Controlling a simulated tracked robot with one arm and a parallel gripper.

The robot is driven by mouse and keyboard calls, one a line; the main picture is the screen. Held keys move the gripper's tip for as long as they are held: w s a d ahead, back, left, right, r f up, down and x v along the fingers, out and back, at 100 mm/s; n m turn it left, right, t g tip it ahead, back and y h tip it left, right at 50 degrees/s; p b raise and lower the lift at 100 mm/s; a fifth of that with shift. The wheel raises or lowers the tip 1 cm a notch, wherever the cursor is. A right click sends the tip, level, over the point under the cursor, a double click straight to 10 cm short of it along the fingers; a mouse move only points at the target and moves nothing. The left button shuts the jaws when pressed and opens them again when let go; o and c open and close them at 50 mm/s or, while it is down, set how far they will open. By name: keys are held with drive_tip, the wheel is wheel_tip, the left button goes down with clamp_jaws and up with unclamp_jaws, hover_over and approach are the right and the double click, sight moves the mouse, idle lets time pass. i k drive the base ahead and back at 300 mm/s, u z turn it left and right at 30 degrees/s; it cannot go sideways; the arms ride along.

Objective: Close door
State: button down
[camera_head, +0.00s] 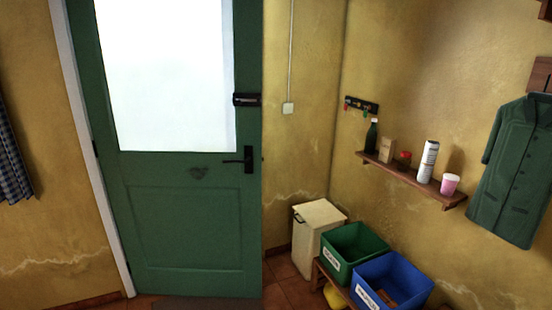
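The green door (190,225) fills the left half of the view. It has a large bright window pane (165,75) in its upper part. A black lever handle (240,160) sits near its right edge, with a black latch box (246,99) above it. A white frame post (88,150) runs along its left side. No frame shows at its right edge, where yellow wall appears directly beside it. The door looks swung out from its frame, but I cannot tell how far. My gripper is not in view.
A white bin (317,235), a green crate (352,250) and a blue crate (392,282) stand right of the door. A wall shelf (410,178) holds several small items. A green coat (517,170) hangs far right. Checked cloth (12,160) hangs at the left edge.

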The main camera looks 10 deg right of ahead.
sight(189, 223)
drive_tip(key=z, duration=0.15)
drive_tip(key=i, duration=2.45)
drive_tip(key=u, duration=0.2)
